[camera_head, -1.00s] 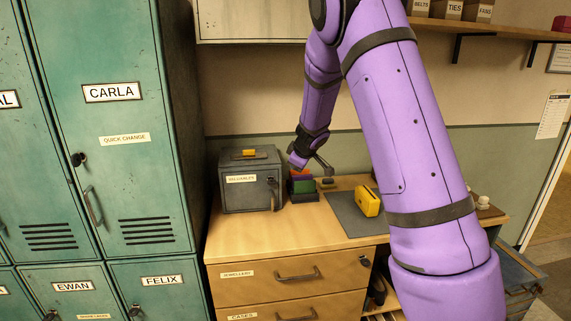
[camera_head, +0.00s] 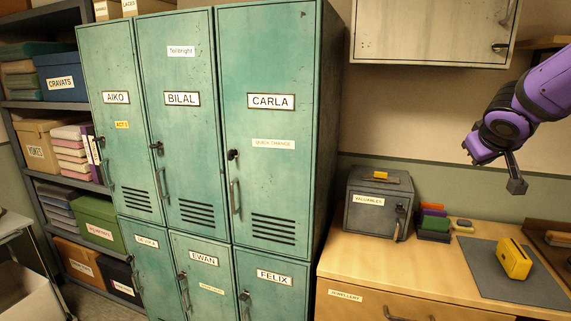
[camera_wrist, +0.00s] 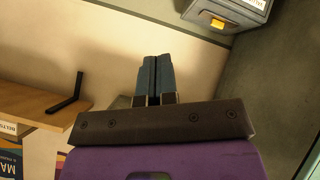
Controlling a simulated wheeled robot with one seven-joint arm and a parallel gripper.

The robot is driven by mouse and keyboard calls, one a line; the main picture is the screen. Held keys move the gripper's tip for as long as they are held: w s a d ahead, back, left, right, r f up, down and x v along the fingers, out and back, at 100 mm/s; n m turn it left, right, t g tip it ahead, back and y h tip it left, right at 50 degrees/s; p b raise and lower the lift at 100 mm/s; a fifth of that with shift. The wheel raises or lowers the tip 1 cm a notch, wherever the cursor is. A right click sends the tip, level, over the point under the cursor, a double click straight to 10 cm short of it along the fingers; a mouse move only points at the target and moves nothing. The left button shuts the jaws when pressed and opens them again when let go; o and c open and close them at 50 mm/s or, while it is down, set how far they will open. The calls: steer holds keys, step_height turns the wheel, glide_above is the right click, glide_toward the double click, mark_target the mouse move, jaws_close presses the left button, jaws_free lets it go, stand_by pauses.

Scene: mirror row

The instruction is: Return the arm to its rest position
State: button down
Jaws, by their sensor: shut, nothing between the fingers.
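My gripper (camera_head: 515,184) is raised at the right side of the head view, in front of the wall and above the counter. It touches nothing there. In the wrist view its two fingers (camera_wrist: 155,78) lie together, shut and empty. My purple forearm enters from the right edge of the head view; the rest of the arm is out of the picture.
Below the gripper, the wooden counter (camera_head: 385,262) holds a grey valuables box (camera_head: 372,212), several coloured blocks (camera_head: 434,222) and a yellow object (camera_head: 514,260) on a grey mat (camera_head: 478,262). A wall cabinet (camera_head: 430,35) hangs above. Green lockers (camera_head: 265,180) stand left.

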steer(key=s+a+g+y, duration=0.1)
steer(key=s+a, duration=0.3)
steer(key=s, duration=0.5)
steer(key=s+a+g+y, duration=0.1)
steer(key=s+a, duration=0.3)
steer(key=s, duration=0.5)
steer(key=s+a+m+g+y, duration=0.1)
steer(key=s+a, duration=0.3)
steer(key=s, duration=0.5)
steer(key=shift+a+f+y, duration=0.2)
steer(key=shift+a+y, duration=0.2)
steer(key=shift+y, duration=0.4)
